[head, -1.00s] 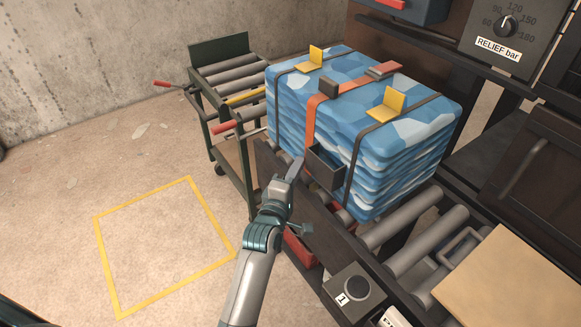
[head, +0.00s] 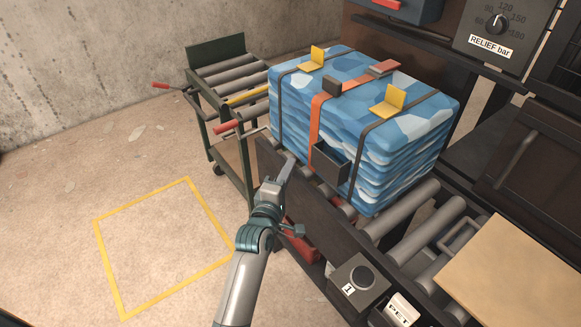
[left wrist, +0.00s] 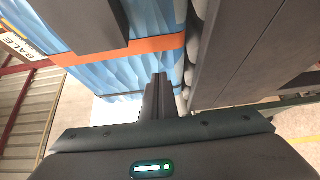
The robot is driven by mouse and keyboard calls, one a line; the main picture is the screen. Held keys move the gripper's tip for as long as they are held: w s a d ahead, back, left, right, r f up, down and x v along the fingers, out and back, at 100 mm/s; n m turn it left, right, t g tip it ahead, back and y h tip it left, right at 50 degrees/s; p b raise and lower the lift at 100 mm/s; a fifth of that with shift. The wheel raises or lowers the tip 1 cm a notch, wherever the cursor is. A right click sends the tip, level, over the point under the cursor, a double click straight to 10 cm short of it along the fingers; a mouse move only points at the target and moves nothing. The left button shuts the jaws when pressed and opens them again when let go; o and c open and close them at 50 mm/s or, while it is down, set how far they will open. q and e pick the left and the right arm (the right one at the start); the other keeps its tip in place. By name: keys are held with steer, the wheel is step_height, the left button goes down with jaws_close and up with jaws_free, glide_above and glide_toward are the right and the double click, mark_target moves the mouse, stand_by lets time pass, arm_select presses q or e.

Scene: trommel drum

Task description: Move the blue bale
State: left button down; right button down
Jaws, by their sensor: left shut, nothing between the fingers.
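The blue bale (head: 400,135) is a block of blue and white camouflage-patterned layers on the roller conveyor (head: 401,212). Dark straps and an orange strap (head: 318,118) go around it, with yellow corner pieces (head: 388,100) on top. A dark open box (head: 328,163) is on its near side by the orange strap. My left gripper (head: 288,163) is shut and empty, in front of the conveyor's side rail, just left of the box. In the left wrist view my left gripper (left wrist: 159,82) points toward the bale's side (left wrist: 105,77) and its orange strap. My right gripper is out of view.
A green roller cart (head: 228,85) with red handles stands at the conveyor's far left end. A yellow square outline (head: 107,270) marks clear floor at left. A knob box (head: 360,278), a tan board (head: 510,270) and a RELIEF bar dial (head: 497,25) are at right.

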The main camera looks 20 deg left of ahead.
arm_select(q)
steer(key=s, duration=1)
steer(key=shift+a+b, duration=0.25)
steer(key=shift+b, duration=0.1)
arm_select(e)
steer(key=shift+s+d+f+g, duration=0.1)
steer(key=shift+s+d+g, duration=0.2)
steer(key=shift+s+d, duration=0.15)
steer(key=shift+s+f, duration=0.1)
